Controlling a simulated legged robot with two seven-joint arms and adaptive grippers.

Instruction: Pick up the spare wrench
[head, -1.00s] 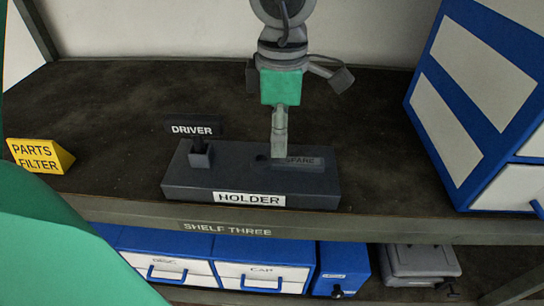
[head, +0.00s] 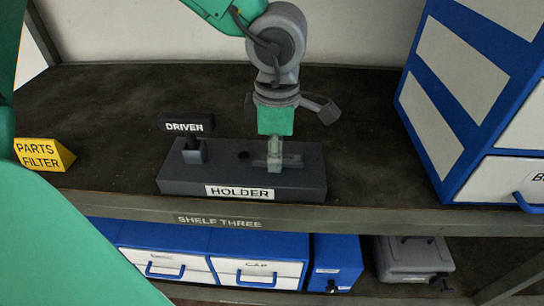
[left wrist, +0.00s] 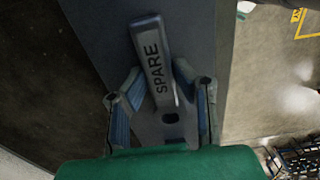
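The spare wrench, a grey bar marked SPARE (left wrist: 152,65), lies on top of the dark holder (head: 190,187) in the left wrist view. My left gripper (head: 283,163) points down at the right part of the holder in the head view. In the left wrist view its two fingers (left wrist: 158,72) stand on either side of the bar. They look open, with a narrow gap at the right; contact at the left cannot be told. In the head view the gripper hides much of the wrench. My right gripper is not in view.
The driver (head: 188,128) stands upright in the holder's left part. A dark hole (head: 243,155) shows left of my gripper. A yellow parts filter block (head: 45,153) is at left, and a blue-white cabinet (head: 455,85) at right. Blue drawers (head: 258,272) are below the shelf.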

